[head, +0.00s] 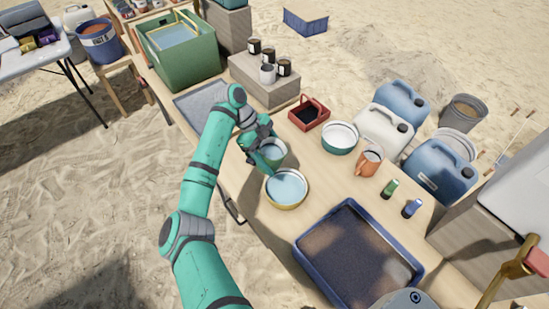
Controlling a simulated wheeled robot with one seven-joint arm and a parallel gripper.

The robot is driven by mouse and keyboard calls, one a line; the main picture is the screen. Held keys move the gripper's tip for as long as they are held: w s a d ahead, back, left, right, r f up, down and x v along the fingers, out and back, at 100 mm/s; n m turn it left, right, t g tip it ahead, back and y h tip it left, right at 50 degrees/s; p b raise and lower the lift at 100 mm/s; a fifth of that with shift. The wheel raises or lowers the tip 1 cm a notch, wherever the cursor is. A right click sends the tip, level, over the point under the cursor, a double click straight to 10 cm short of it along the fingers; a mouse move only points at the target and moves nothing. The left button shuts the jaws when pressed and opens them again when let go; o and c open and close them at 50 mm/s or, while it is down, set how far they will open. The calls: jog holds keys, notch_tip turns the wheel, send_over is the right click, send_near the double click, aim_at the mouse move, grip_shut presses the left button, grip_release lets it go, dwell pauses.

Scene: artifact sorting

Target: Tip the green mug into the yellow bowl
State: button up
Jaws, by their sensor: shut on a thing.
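The green mug (274,154) is in my gripper (259,149), which is shut on it from the left and back. The mug is just behind and slightly left of the yellow bowl (288,206), close to its far rim. The mug's opening faces up toward the camera, and it looks nearly upright. I cannot tell whether it is clear of the table or touching the bowl. The yellow bowl stands on the wooden table and shows a pale blue, water-like inside. My gripper hides part of the mug's left side.
A blue tray of soil (316,254) is in front. A green bowl (339,150), an orange mug (369,162) and two small vials (390,187) stand to the right. A red box (309,125), a stone block with several cups (262,86) and a green tub (188,72) are behind.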

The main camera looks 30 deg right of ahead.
jog(key=shift+w+a+f+t+y, duration=0.1)
jog(key=shift+w+f+t+y, duration=0.2)
jog(key=shift+f+t, duration=0.35)
jog(key=shift+w+a+f+t+y, duration=0.1)
jog(key=shift+w+f+t+y, duration=0.15)
jog(key=shift+f+t, duration=0.4)
dwell(0.4)
jog(key=shift+w+a+f+t+y, duration=0.1)
jog(key=shift+w+f+t+y, duration=0.15)
jog(key=shift+f+t, duration=0.5)
jog(key=shift+w+a+f+t+y, duration=0.15)
jog(key=shift+f+t+y, duration=0.1)
jog(key=shift+f+t, duration=0.5)
jog(key=shift+w+d+f+t+y, duration=0.1)
jog(key=shift+w+f+t+y, duration=0.15)
jog(key=shift+f+t, duration=0.45)
dwell(0.5)
jog(key=shift+t, duration=0.3)
jog(key=shift+w+a+r+g, duration=0.15)
jog(key=shift+r+g, duration=0.15)
jog(key=shift+g, duration=0.5)
jog(key=r+g+h, duration=0.1)
jog(key=g, duration=0.2)
jog(key=shift+r+h, duration=0.1)
jog(key=shift+h, duration=0.2)
notch_tip(320, 180, up, 2)
jog(key=g+h, duration=0.1)
jog(key=g, duration=0.4)
jog(key=shift+r+h, duration=0.15)
jog(key=shift+h, duration=0.25)
